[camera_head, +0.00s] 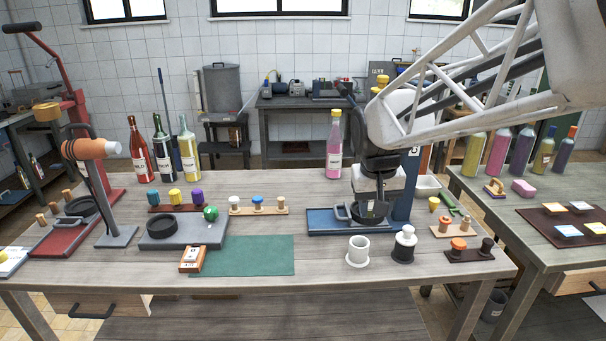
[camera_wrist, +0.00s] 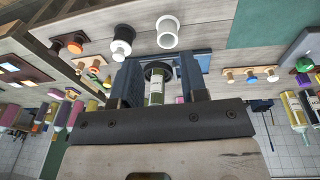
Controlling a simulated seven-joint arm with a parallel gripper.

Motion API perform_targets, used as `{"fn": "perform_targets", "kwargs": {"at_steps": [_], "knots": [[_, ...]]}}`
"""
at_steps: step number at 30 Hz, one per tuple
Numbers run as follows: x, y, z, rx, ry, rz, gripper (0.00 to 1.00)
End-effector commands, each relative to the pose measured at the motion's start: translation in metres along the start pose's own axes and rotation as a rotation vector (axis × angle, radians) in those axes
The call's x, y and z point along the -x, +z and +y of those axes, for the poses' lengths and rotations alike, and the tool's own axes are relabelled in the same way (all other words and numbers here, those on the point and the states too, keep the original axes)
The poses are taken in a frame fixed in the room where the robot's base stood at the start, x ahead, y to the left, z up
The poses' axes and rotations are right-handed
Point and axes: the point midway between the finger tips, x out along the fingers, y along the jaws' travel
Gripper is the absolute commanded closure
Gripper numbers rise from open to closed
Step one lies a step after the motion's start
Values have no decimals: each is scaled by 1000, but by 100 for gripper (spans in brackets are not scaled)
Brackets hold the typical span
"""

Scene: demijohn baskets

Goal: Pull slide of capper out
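The blue capper has a flat base (camera_head: 320,222) and an upright blue column (camera_head: 405,195) at the table's right half. Its slide, with a dark round cup (camera_head: 369,214) and a loop handle (camera_head: 341,212) on the left, sits over the base. A small bottle with a pale label (camera_wrist: 157,92) stands at the cup; its upper part is hidden by my gripper in the head view. My gripper (camera_wrist: 160,82) is above the cup, pointing down. Its two dark fingers are apart, with the bottle showing between them and a gap on one side. Contact with the bottle cannot be told.
A white cup (camera_head: 358,250) and a white-topped stopper (camera_head: 404,244) stand in front of the base. A pink bottle (camera_head: 334,150) stands behind it. Stopper racks (camera_head: 258,208) lie left, and another (camera_head: 470,254) lies right.

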Motion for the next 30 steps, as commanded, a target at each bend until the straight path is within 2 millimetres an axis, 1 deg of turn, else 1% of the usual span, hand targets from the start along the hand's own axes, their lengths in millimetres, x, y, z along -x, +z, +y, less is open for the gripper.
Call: {"fn": "perform_targets", "kwargs": {"at_steps": [1,3,8,17,21,26,30], "knots": [[-4,-13,-2,1,3,-7,60],[-8,-29,-3,2,8,-14,60],[-20,-65,-8,4,18,-28,60],[-49,-132,-17,7,40,-56,60],[-66,-162,-22,8,50,-69,60],[-88,-195,-28,10,62,-83,60],[-108,-224,-35,12,72,-95,60]]}}
